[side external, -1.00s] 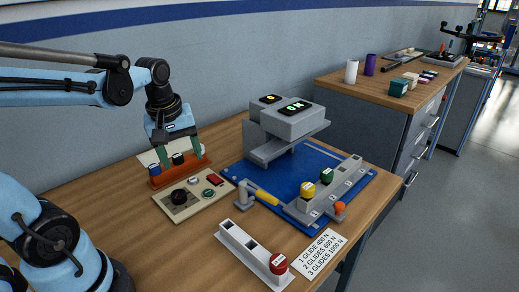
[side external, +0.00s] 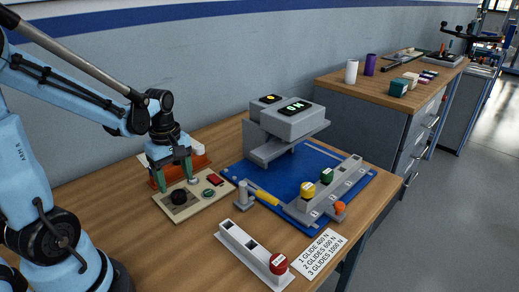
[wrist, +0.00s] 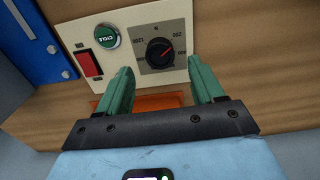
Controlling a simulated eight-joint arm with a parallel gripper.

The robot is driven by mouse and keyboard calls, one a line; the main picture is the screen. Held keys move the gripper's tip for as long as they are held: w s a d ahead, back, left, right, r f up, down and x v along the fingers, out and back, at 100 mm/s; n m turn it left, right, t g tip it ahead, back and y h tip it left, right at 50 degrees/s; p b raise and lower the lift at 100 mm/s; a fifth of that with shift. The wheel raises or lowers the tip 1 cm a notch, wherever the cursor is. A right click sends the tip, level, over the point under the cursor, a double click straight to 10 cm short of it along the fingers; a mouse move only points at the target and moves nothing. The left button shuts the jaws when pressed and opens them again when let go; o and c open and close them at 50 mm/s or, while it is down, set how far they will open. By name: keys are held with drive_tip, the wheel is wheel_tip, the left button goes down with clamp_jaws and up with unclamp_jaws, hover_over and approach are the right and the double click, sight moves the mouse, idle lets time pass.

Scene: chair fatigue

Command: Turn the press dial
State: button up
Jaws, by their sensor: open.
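The press dial (side external: 179,197) is a round black knob on a beige control panel (side external: 166,212). In the wrist view the dial (wrist: 159,51) shows a red pointer toward the upper right and printed numbers around it. My gripper (side external: 175,180) is open, pointing down just above and behind the dial in the side view. In the wrist view my gripper's green fingers (wrist: 160,66) are apart, one to each side of the dial and slightly below it in the picture. Nothing is between them, and contact with the dial does not show.
A red rocker switch (wrist: 88,62) and a green button (wrist: 106,36) sit beside the dial. An orange rack (side external: 197,161) stands close behind my gripper. The grey press (side external: 292,122) stands on a blue base (side external: 240,170) to the right. Bare wood lies in front of the panel.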

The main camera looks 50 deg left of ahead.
sight(178, 193)
drive_tip(key=shift+f, duration=2.2)
drive_tip(key=c, duration=1.1)
drive_tip(key=shift+o, duration=0.2)
